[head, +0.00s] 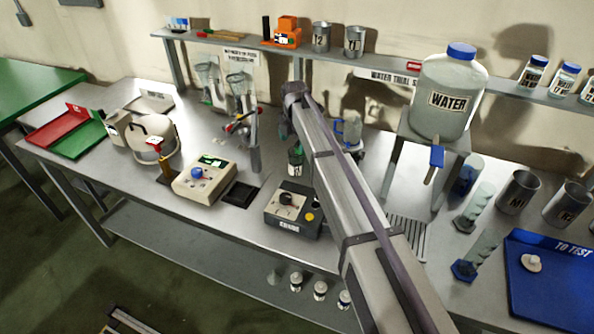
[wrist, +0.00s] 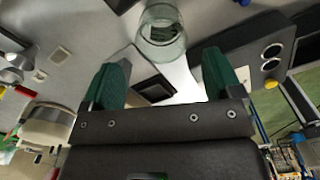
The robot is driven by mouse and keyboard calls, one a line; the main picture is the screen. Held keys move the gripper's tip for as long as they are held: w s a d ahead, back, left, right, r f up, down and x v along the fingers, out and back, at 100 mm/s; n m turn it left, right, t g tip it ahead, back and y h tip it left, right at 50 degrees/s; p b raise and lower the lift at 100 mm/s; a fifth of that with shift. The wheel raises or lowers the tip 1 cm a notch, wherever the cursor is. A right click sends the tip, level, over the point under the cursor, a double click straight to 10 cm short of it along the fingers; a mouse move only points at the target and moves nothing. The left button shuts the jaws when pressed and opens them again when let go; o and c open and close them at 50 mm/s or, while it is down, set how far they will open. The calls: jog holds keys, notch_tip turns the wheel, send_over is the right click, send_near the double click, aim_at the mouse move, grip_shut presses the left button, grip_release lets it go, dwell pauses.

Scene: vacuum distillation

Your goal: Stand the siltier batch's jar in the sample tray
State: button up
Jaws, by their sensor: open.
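My gripper (wrist: 166,68) has two green fingers spread wide with nothing between them. A clear round glass vessel (wrist: 162,34) with dark contents lies just beyond the fingertips in the wrist view, not gripped. In the head view my arm covers most of the gripper area. Small capped jars (head: 535,72) stand on the right of the wall shelf, and several more (head: 320,290) stand below the table. I cannot tell which jar holds the siltier batch. The blue tray marked TO TEST (head: 550,300) lies at the right, holding only a small cream piece (head: 531,262).
A large water container (head: 450,95) stands on a raised stand right of my arm. Clear cylinders (head: 477,205) and metal cups (head: 518,192) stand near the blue tray. Boxed devices (head: 205,180) (head: 294,208) crowd the bench middle. A red and green tray (head: 60,130) lies left.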

aim_at(296, 157)
jog(key=f+b, duration=0.4)
jog(key=f, duration=0.1)
jog(key=f+b, duration=0.2)
jog(key=shift+w+d+f, duration=0.1)
jog(key=shift+d+f, duration=0.15)
jog(key=shift+f, duration=0.1)
jog(key=shift+r, duration=0.25)
jog(key=shift+r+p, duration=0.1)
jog(key=shift+p, duration=0.25)
jog(key=c, duration=1.1)
